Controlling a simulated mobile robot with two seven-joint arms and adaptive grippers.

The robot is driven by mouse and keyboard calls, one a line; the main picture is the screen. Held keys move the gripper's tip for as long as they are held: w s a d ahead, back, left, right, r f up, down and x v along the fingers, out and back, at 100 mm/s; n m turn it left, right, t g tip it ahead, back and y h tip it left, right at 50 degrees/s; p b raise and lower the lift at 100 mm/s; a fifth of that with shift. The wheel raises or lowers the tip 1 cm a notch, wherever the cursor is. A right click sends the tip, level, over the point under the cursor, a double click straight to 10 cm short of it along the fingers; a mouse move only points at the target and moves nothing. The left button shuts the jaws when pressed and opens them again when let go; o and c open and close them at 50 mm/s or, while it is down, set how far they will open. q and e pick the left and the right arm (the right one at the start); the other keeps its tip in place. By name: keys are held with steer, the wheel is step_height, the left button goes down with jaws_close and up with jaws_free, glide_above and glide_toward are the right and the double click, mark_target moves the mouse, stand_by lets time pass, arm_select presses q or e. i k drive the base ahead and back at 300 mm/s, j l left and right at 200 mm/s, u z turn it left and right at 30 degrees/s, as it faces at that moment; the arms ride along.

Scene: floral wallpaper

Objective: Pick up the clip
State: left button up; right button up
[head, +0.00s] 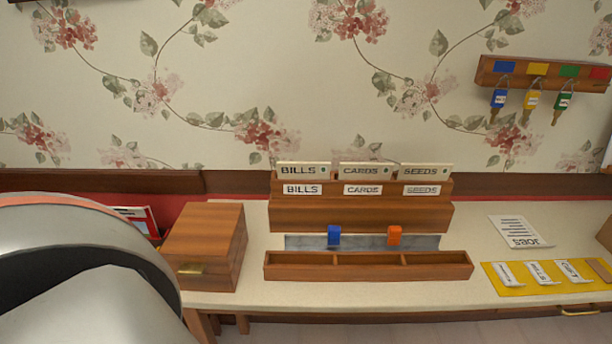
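Two small clips show near the middle of the desk. A blue clip (334,235) and an orange clip (394,235) stand apart along a grey metal strip (364,243). The strip lies between the wooden letter holder (362,215) behind and a low wooden tray (368,269) in front. I cannot tell how the clips are attached. A large grey rounded part of my own body fills the lower left. Neither gripper shows.
A wooden box (204,245) stands left of the strip. Right are a printed paper (520,232) and a yellow mat (500,284) with labelled tags. Keys hang from a wall rack (550,72) above. Cards marked BILLS, CARDS and SEEDS stand in the holder.

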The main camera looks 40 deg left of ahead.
mark_target(334, 233)
steer(key=u, duration=1.3)
steer(key=l, duration=0.55)
steer(key=i+u, duration=0.05)
